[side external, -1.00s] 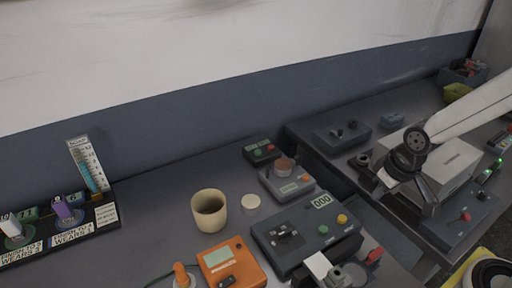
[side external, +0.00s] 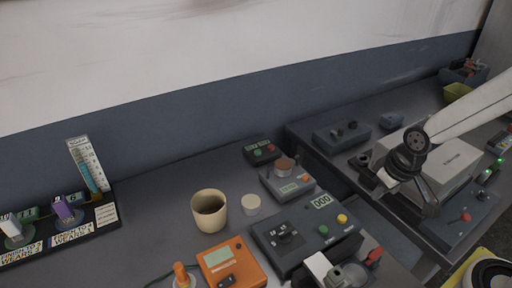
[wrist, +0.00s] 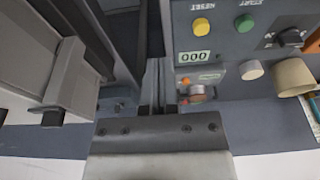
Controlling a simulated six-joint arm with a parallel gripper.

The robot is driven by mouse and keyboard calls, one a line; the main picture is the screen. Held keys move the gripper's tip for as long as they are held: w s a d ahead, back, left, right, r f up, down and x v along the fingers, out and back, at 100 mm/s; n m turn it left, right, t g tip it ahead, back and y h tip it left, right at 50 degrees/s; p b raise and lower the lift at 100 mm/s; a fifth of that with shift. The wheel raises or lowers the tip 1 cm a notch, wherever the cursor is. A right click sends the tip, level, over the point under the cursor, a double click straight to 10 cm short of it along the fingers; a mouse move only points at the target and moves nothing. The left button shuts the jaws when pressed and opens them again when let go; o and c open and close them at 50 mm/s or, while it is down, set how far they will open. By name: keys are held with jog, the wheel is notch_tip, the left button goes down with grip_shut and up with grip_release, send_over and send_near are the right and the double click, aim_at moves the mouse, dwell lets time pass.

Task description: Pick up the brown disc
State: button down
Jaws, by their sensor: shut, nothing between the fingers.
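The brown disc (side external: 284,165) lies flat on top of a small grey scale-like device (side external: 288,184) in the side external view. My gripper (side external: 430,205) is at the right in the side external view, beside a light grey box and well apart from the disc. In the wrist view my gripper (wrist: 163,109) is shut and empty, with dark fingertips.
A cream cup (side external: 210,212) with brown contents and a white round piece (side external: 251,204) stand left of the device. A dark control box (side external: 305,235) and an orange meter (side external: 232,262) sit in front. The light grey box (side external: 448,163) is close to my gripper.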

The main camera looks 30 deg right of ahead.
aim_at(283, 167)
grip_release()
jog(key=w+a+m+g+y, duration=0.1)
jog(key=w+m+y, duration=0.1)
jog(key=w+m, duration=0.1)
jog(key=w+a+f+m+g+y, duration=0.1)
jog(key=w+m+y, duration=0.1)
jog(key=w+m, duration=0.2)
jog(key=w+a+m+g+y, duration=0.1)
jog(key=w+m+y, duration=0.1)
jog(key=w+m, duration=0.2)
jog(key=shift+w+a+f+m, duration=0.15)
jog(key=shift+w+f+m, duration=0.05)
jog(key=shift+f+m, duration=0.25)
jog(key=w+m+t+y, duration=0.1)
jog(key=w+m+y, duration=0.1)
jog(key=w, duration=0.2)
jog(key=w+r+m+t+y, duration=0.1)
jog(key=w+m+y, duration=0.2)
jog(key=w, duration=0.1)
jog(key=w+m+y, duration=0.2)
jog(key=w, duration=0.2)
jog(key=shift+w+r+m+t+y, duration=0.1)
jog(key=shift+r+m+t+y, duration=0.1)
jog(key=shift+m+t+y, duration=0.15)
jog(key=shift+w+f+m+t+y, duration=0.2)
jog(key=shift+w+f, duration=0.1)
jog(key=shift+f, duration=0.5)
jog(key=shift+w+f+m+t+y, duration=0.15)
jog(key=shift+w+f, duration=0.1)
jog(key=shift+f, duration=0.5)
